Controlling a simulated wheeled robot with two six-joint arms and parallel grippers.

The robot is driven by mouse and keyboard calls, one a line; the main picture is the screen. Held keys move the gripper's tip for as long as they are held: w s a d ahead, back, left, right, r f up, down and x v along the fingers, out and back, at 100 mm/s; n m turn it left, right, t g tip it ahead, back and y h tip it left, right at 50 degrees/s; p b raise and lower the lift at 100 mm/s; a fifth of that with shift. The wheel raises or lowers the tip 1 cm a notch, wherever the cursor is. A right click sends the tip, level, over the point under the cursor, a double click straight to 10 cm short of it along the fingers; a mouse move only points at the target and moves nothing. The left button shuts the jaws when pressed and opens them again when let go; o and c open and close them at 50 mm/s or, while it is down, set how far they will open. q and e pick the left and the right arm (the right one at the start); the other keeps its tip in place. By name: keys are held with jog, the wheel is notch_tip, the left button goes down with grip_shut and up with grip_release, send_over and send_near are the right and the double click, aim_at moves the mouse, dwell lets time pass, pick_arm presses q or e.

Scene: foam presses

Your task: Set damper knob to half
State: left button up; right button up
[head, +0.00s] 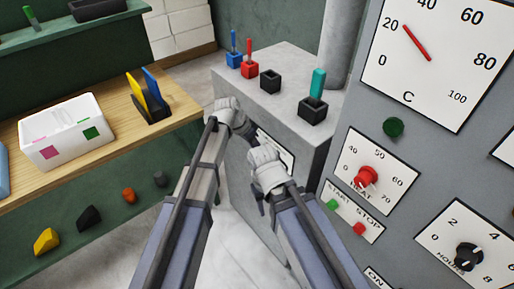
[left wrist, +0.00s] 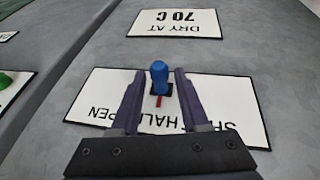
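The damper knob (left wrist: 159,72) is blue and stands on a small dark base on a white label plate (left wrist: 100,92) in the left wrist view. The plate's words are upside down and read SHUT, HALF, OPEN, partly hidden by my fingers. A red mark (left wrist: 158,101) at the knob's base points down the picture toward HALF. My left gripper (left wrist: 159,88) is open, with one finger on each side of the knob and gaps visible. In the head view my left gripper (head: 246,127) is at the grey cabinet and hides the knob. My right gripper (head: 261,197) hangs lower; its fingers are unclear.
A DRY AT 70 C sign (left wrist: 178,22) lies beyond the knob plate. The grey cabinet (head: 262,80) carries small holders on top. A panel with a red heat knob (head: 366,176) stands at right. A wooden shelf (head: 185,105) with a white box (head: 65,131) is at left.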

pick_arm(q)
jog(key=shift+o, duration=0.9)
jog(key=p+v, duration=0.7)
jog(key=shift+a+r, duration=0.15)
jog(key=shift+r, duration=0.25)
